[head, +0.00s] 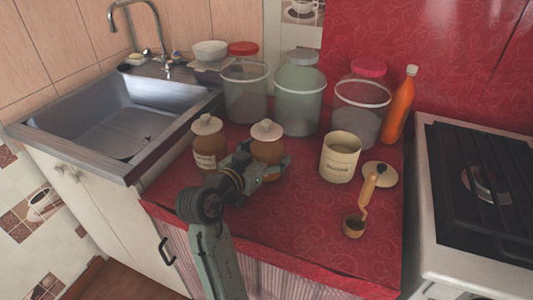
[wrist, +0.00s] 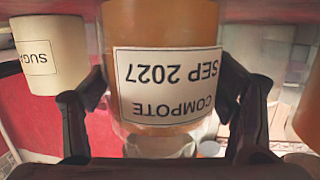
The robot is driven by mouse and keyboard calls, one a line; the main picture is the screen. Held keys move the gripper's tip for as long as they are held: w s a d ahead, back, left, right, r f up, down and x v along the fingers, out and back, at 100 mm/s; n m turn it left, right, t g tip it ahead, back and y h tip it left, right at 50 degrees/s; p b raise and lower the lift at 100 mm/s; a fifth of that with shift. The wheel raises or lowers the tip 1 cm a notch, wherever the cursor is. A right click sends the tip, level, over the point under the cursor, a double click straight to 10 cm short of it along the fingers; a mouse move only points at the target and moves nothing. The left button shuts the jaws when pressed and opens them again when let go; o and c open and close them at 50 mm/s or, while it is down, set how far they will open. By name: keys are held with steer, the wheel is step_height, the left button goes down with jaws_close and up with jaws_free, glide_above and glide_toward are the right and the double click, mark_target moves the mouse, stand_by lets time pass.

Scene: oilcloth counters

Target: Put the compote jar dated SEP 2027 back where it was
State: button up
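The compote jar (head: 267,150) has amber contents and a pale knobbed lid, and looks upright in the head view. In the wrist view its label (wrist: 168,85) reads COMPOTE SEP 2027, upside down in the picture. My gripper (head: 266,170) has its fingers on both sides of the jar; in the wrist view the gripper (wrist: 165,100) looks closed on it. Whether the jar's base touches the counter is hidden. A similar lidded jar (head: 208,153) stands to its left; its label is too small to read.
On the red counter (head: 310,225), a cream canister (head: 340,160) stands right, beside a loose lid (head: 380,174) and a wooden-handled scoop (head: 358,215). Large tubs (head: 299,100) and an orange bottle (head: 399,108) line the back. A sink (head: 115,125) is left, a stove (head: 485,190) right.

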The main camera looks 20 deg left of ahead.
steer(key=shift+o, duration=1.1)
